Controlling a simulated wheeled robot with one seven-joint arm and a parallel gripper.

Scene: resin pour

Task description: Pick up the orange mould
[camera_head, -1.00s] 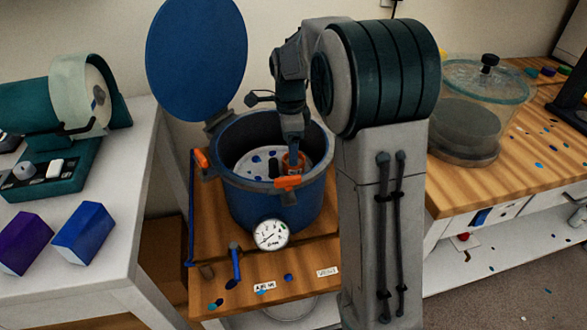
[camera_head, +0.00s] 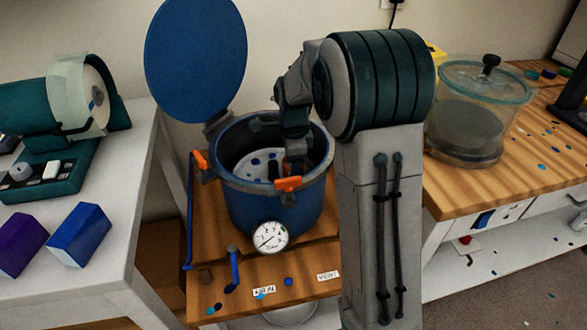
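The blue pressure pot (camera_head: 275,208) stands open, with its round lid (camera_head: 196,60) tipped up behind it. My gripper (camera_head: 294,166) reaches down inside the pot on its right side, close behind the front rim. I cannot make out the orange mould now; my gripper and the pot's rim cover the spot where an orange ring showed earlier. The finger tips are too dark and too hidden to tell whether they are open or shut, or touching anything. A pale, speckled plate (camera_head: 251,165) shows in the pot to the left of my gripper.
Orange clamps (camera_head: 288,183) stick out on the pot's rim, and a pressure gauge (camera_head: 270,238) is on its front. The pot stands on a wooden stand (camera_head: 220,272). A clear lidded chamber (camera_head: 470,120) stands on the right bench; purple and blue blocks (camera_head: 80,234) lie on the left table.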

